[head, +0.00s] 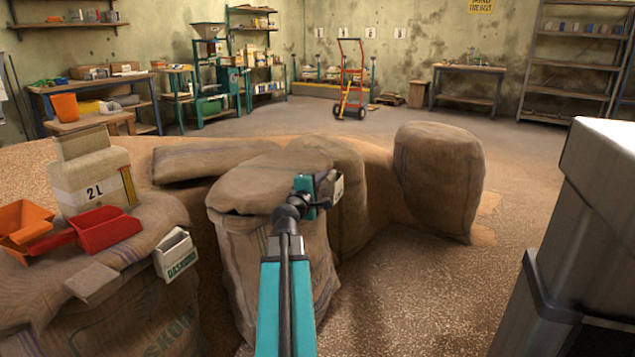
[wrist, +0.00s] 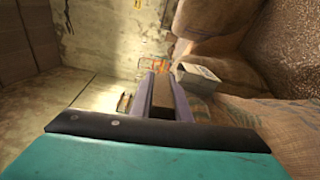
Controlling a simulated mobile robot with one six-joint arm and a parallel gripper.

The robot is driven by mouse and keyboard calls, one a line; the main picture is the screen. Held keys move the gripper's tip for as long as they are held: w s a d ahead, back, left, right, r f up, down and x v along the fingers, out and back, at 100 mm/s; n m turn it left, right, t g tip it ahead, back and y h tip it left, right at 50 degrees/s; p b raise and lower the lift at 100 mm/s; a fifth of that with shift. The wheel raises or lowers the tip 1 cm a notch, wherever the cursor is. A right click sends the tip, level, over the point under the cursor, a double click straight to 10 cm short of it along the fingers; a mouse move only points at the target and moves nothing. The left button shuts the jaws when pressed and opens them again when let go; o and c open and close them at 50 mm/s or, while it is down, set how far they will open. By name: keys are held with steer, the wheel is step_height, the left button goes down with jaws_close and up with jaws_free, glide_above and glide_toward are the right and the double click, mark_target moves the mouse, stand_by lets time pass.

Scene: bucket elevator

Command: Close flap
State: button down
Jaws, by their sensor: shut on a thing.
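I cannot pick out a flap for certain in either view. My gripper (head: 318,190) is in front of the upright sack (head: 262,245) in the middle of the head view, near its folded top. In the wrist view my gripper's two grey fingers (wrist: 161,82) are shut on a narrow brown piece (wrist: 160,105). What that piece belongs to is unclear. A small pale box or label (wrist: 197,77) shows just beyond the fingers, close to sackcloth.
A grey metal housing (head: 600,190) stands close at the right. Another sack (head: 438,180) stands right of centre. Grain covers the floor around. A red hand truck (head: 350,80) stands far back.

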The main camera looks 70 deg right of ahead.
step_height(320, 180, down, 4)
steer(key=b, duration=0.2)
steer(key=shift+s+b, duration=0.1)
steer(key=shift+b, duration=0.2)
steer(key=shift+f, duration=0.1)
steer(key=c, duration=1.7)
jaws_free()
steer(key=shift+w+f, duration=0.1)
steer(key=shift+w, duration=0.15)
steer(key=shift+s+a, duration=0.1)
steer(key=shift+a, duration=0.05)
